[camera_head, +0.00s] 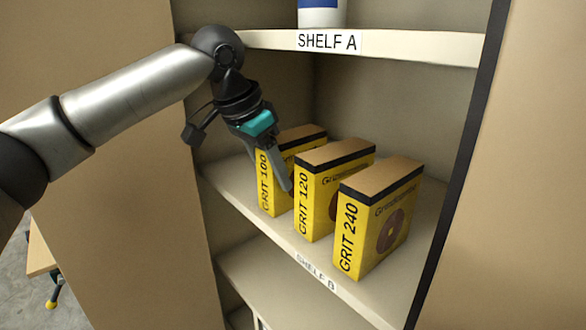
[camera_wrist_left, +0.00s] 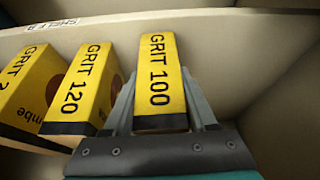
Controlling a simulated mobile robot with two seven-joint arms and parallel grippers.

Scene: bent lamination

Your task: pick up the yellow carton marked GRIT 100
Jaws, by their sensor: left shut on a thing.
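The yellow carton marked GRIT 100 (camera_head: 266,192) stands upright at the left end of the carton row on the shelf marked SHELF B. In the left wrist view the GRIT 100 carton (camera_wrist_left: 160,75) lies between the two fingers. My left gripper (camera_head: 270,172) is shut on this carton, one finger on each side (camera_wrist_left: 160,110). In the head view the near finger covers part of its right side. I cannot tell whether its base touches the shelf. My right gripper is not in view.
The GRIT 120 carton (camera_head: 310,208) stands close to the right of the GRIT 100 carton, and the GRIT 240 carton (camera_head: 347,235) stands further right. SHELF A (camera_head: 420,47) runs above, with a white and blue container (camera_head: 320,14) on it. A cabinet side wall (camera_head: 115,190) stands left.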

